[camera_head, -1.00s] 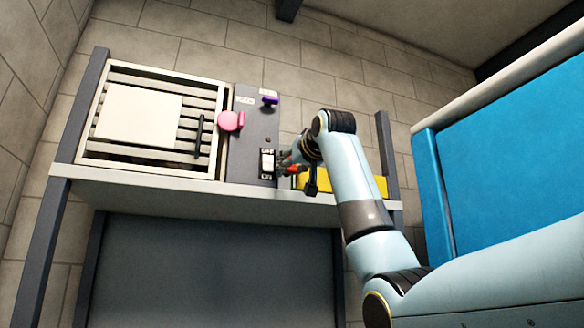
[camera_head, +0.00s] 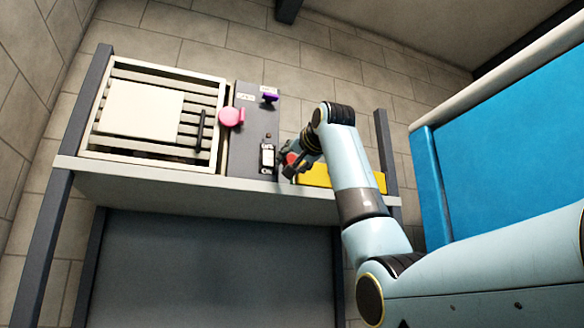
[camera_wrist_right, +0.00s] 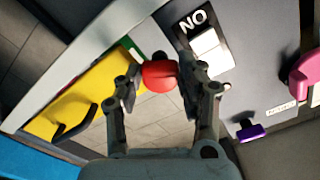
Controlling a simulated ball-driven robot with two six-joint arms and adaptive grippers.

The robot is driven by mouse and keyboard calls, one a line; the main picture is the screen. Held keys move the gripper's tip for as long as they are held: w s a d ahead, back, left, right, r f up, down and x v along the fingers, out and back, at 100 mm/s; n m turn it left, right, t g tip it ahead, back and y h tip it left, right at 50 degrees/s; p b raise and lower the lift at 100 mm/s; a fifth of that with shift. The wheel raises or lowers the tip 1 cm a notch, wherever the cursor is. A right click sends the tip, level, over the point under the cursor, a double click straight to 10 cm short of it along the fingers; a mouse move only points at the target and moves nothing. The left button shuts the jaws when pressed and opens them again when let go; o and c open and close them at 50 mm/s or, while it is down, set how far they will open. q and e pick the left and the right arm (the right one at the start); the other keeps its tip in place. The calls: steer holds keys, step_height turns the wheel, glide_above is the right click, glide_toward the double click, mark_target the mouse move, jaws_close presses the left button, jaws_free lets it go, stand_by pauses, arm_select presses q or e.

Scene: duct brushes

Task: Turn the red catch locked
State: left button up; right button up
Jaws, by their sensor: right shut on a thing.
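The red catch (camera_wrist_right: 158,75) shows as a rounded red knob between my right gripper's fingers in the right wrist view. In the head view a small part of the red catch (camera_head: 291,158) shows beside the grey panel's right edge. My right gripper (camera_wrist_right: 160,82) is shut on it, with one finger on each side; in the head view the gripper (camera_head: 290,166) partly covers it. The catch's mount is mostly hidden, so I cannot tell its exact angle. My left gripper is not in view.
A white switch (camera_head: 267,157) sits on the grey panel (camera_head: 250,150), close to my right gripper. A pink knob (camera_head: 231,117) and a purple knob (camera_head: 270,98) stick out above it. A yellow object (camera_head: 345,178) lies to the right. A slatted vent (camera_head: 195,135) is at the left.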

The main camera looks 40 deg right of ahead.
steer(key=m+b, duration=0.1)
steer(key=m, duration=0.2)
steer(key=m+b, duration=0.2)
steer(key=m, duration=0.2)
steer(key=m+b, duration=0.2)
steer(key=m, duration=0.2)
steer(key=shift+d+f, duration=0.1)
steer(key=shift+f, duration=0.15)
steer(key=shift+m, duration=0.3)
steer(key=o, duration=1.2)
steer(key=shift+c, duration=0.2)
steer(key=shift+s, duration=0.1)
steer(key=v, duration=1.1)
steer(key=shift+s, duration=0.4)
